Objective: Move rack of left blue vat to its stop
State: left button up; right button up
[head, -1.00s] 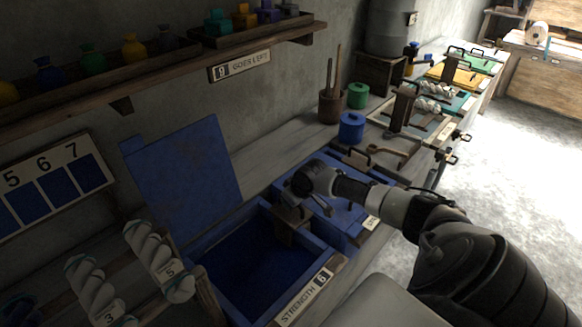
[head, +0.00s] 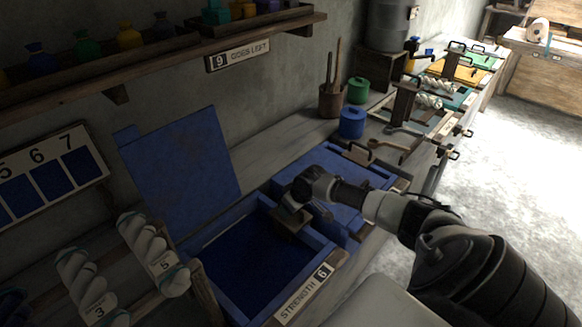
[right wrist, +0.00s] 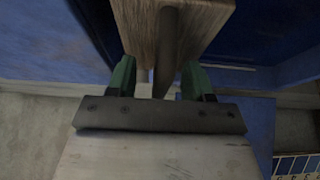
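The left blue vat (head: 213,232) is open, its blue lid (head: 182,168) raised against the wall. Its front carries a "STRENGTH 6" plate (head: 304,294). A wooden piece (head: 291,220), apparently part of the rack, sits at the vat's right wall. My right gripper (head: 297,200) is over that wall, at the wooden piece. In the right wrist view its two green fingers (right wrist: 160,80) stand apart on either side of a dark rod (right wrist: 166,45) before a wooden block (right wrist: 205,18). A gap shows beside the rod; contact is unclear. My left gripper is out of view.
A closed blue vat (head: 345,180) adjoins on the right, partly under my right arm. Blue (head: 352,122) and green (head: 358,90) pots stand behind it. Twisted skeins (head: 152,252) hang at the front left. A shelf (head: 160,50) overhangs the back.

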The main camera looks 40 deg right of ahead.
jog(key=o, duration=0.8)
jog(key=shift+r, duration=0.15)
jog(key=shift+o, duration=0.2)
notch_tip(320, 180, up, 7)
jog(key=p, duration=0.7)
jog(key=shift+r, duration=0.1)
jog(key=shift+w, duration=0.1)
